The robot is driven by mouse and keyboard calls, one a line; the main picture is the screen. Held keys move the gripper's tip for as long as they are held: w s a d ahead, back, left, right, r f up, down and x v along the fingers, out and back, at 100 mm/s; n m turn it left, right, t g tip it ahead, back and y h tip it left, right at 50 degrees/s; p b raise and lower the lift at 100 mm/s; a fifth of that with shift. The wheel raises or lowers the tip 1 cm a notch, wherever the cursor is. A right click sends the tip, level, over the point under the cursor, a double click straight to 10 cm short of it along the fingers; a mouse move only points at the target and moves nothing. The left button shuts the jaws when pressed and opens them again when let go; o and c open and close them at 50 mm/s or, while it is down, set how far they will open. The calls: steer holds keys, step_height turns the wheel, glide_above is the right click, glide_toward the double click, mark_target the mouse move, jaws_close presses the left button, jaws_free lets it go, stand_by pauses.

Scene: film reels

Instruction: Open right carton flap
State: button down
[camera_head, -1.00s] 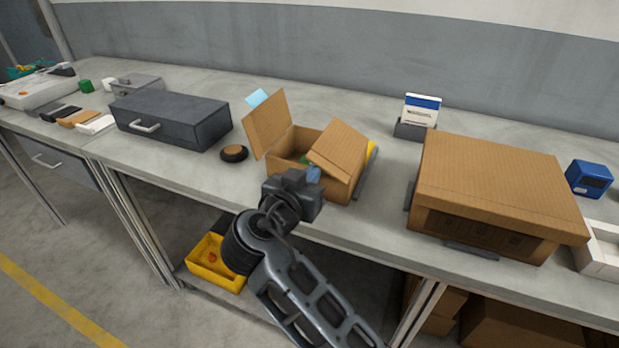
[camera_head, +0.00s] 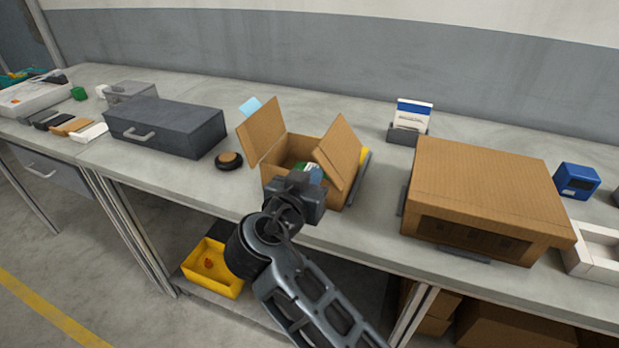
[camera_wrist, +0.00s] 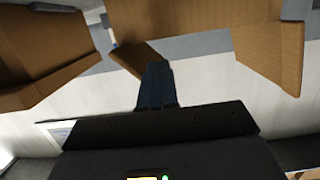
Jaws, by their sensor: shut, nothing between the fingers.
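The small open carton stands near the middle of the bench in the head view, with its front wall (camera_head: 268,174) partly behind my gripper. Its left flap (camera_head: 261,131) stands up, leaning outward. Its right flap (camera_head: 339,150) is raised steeply at the right side of the opening. My gripper (camera_head: 314,174) is at the carton's front, over the opening near the inner side of the right flap. In the wrist view my fingers (camera_wrist: 155,84) are shut together and empty, with brown cardboard panels around them. Whether they touch the right flap is unclear.
A large closed carton (camera_head: 490,185) sits to the right, and a grey drawer box (camera_head: 168,125) to the left. A round dark puck (camera_head: 229,160) lies left of the carton. A card holder (camera_head: 410,122) stands behind. A yellow bin (camera_head: 213,268) is below the bench.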

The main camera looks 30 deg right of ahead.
steer(key=shift+s+d+r, duration=0.25)
steer(key=shift+s+r, duration=0.05)
steer(key=shift+s+d+r+p, duration=0.4)
steer(key=shift+s+d, duration=0.1)
steer(key=shift+s, duration=0.2)
steer(key=s+a+b, duration=0.2)
steer(key=s+a, duration=0.2)
steer(key=a, duration=0.5)
steer(key=shift+s, duration=0.3)
stand_by(0.6)
